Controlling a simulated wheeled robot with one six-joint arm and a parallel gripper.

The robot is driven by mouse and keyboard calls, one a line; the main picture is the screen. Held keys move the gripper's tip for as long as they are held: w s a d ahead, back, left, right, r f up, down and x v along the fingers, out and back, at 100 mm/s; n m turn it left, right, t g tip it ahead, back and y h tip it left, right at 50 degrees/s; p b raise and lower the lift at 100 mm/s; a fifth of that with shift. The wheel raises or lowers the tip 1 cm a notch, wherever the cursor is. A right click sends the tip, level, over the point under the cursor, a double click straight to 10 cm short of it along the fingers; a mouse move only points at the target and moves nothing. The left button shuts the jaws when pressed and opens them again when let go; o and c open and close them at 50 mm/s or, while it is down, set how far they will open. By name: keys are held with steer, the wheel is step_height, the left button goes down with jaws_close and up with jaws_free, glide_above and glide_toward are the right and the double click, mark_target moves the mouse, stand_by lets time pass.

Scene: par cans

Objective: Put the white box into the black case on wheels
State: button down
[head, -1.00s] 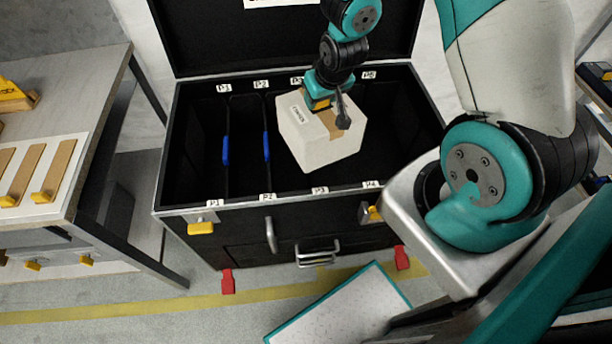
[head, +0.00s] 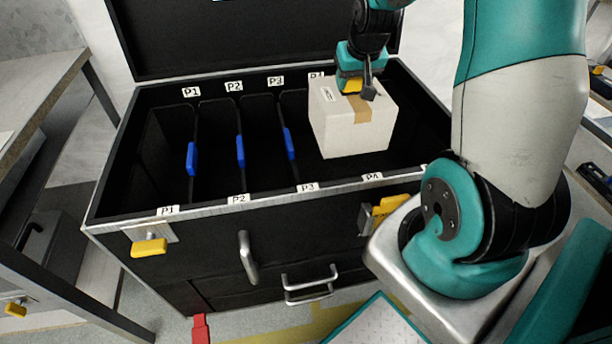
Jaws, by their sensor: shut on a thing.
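The white box (head: 340,128) has brown tape and a small label. My gripper (head: 358,90) is shut on its top edge and holds it upright over the right part of the open black case (head: 190,248). The box's lower part seems to be at or just above the compartment opening; its exact height is hard to tell. The case's lid (head: 250,40) stands open at the back. Blue-tabbed dividers split the left and middle of the case into slots labelled P1 to P4. The gripper's fingertips are partly hidden.
A table (head: 40,90) stands close at the left of the case. Yellow latches (head: 150,247) and metal handles (head: 308,286) stick out at the case's front. A red wheel pedal (head: 200,328) is at the lower left. The left slots look empty.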

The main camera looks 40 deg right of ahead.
step_height(320, 180, down, 19)
steer(key=b, duration=0.4)
steer(key=shift+f, duration=0.25)
steer(key=shift+c, duration=2.4)
jaws_free()
